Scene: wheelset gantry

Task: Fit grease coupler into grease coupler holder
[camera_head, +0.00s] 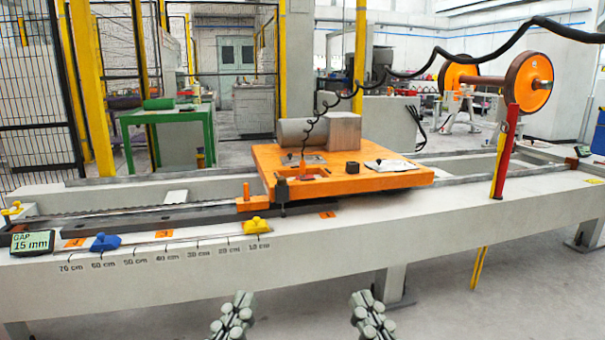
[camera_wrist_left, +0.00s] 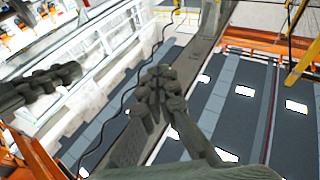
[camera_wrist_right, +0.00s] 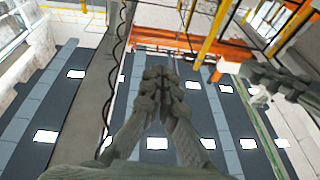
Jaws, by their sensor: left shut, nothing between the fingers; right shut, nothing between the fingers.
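A black coiled hose (camera_head: 342,98) hangs from the upper right and ends over the orange carriage (camera_head: 400,181). A small dark piece (camera_head: 303,163) at its lower end may be the grease coupler; it looks upright, but is too small to tell whether it is seated. An orange block (camera_head: 310,173) with a dark opening is just below it and may be the holder. My left gripper (camera_head: 238,312) and right gripper (camera_head: 370,312) are shut and empty, low in front of the bench, well apart from the carriage. Each also shows shut in its wrist view, left (camera_wrist_left: 160,82) and right (camera_wrist_right: 160,82).
The long pale bench (camera_head: 370,222) lies between my grippers and the carriage. A red and yellow post (camera_head: 506,150) rises at the right. A yellow clamp (camera_head: 257,226) and blue clamp (camera_head: 105,242) sit along the front edge.

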